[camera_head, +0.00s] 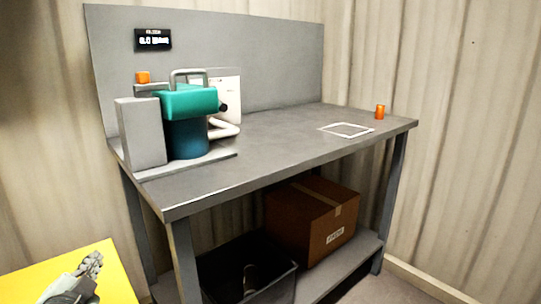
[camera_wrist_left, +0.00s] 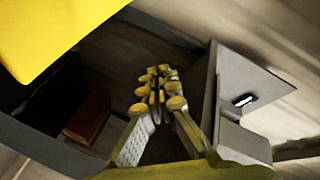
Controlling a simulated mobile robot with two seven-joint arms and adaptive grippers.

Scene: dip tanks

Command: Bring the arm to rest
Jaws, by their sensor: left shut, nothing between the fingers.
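My left gripper (camera_head: 94,262) is at the lower left of the head view, in front of a flat yellow surface. Its fingers are together with nothing between them. In the left wrist view the gripper (camera_wrist_left: 157,75) points away from the camera, its fingertips close together and touching nothing that I can see. My right gripper is in neither view.
A grey workbench (camera_head: 280,150) stands ahead, carrying a teal pump-like machine (camera_head: 188,104), an orange cylinder (camera_head: 380,111) and a white square outline (camera_head: 346,130). Below are a cardboard box (camera_head: 310,222) and a black bin (camera_head: 270,286). The yellow surface (camera_head: 60,285) lies close by.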

